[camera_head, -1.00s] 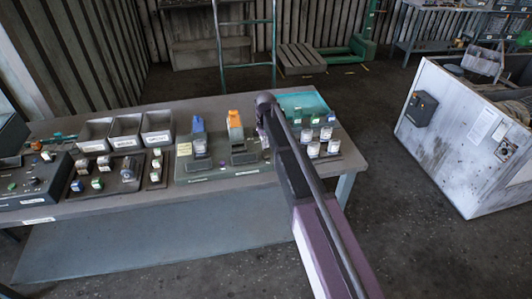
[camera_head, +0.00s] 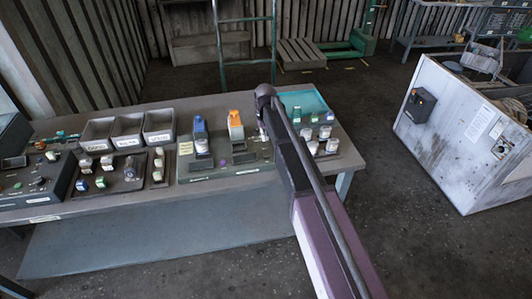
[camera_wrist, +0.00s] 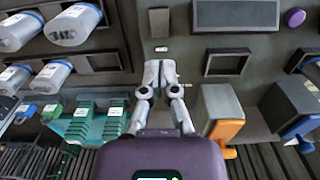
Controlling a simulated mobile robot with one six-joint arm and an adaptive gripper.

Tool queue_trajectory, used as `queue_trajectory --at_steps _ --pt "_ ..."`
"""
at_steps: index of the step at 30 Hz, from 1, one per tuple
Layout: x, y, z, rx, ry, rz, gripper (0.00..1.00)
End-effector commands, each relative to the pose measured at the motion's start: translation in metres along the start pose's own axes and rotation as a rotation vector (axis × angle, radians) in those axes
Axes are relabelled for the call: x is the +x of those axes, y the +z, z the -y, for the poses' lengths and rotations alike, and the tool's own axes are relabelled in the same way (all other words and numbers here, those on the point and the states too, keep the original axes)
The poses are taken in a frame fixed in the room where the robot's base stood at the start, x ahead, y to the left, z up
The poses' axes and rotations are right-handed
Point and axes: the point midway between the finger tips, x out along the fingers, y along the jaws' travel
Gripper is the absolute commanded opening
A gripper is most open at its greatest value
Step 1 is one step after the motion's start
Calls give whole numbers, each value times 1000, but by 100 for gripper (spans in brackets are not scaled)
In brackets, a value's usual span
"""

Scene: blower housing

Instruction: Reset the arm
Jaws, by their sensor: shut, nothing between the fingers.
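My arm reaches over the workbench (camera_head: 245,181) in the head view, and its bend hides my gripper there. In the wrist view my gripper (camera_wrist: 160,72) shows with its two fingers together, shut and empty. It hangs over the dark fixture board, between white cylinders (camera_wrist: 75,24) on the left and an orange-and-grey block (camera_wrist: 222,112) on the right. Nothing is seen held. Whether the fingertips touch the board cannot be told.
A blue block (camera_head: 200,127) and several small parts stand on the bench. Three grey bins (camera_head: 158,124) line its back left. A teal tray (camera_head: 303,98) sits at the back right. A white housing (camera_head: 455,130) stands on the floor right of the bench, with open floor between.

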Motion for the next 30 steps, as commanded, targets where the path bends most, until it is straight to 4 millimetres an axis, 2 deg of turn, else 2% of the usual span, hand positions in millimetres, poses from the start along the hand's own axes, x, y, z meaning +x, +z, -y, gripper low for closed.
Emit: queue_trajectory --at_steps 5,8,11,14,18,24,27,30 --pt "0 11 -7 9 0 0 0" --pt "0 29 -20 25 0 0 0" --pt "0 58 -39 50 0 0 0" --pt "0 98 -63 85 0 0 0" --pt "0 164 -97 143 1 0 0" --pt "0 254 -131 222 1 0 0" --pt "0 284 -139 251 1 0 0" --pt "0 304 -144 270 1 0 0"
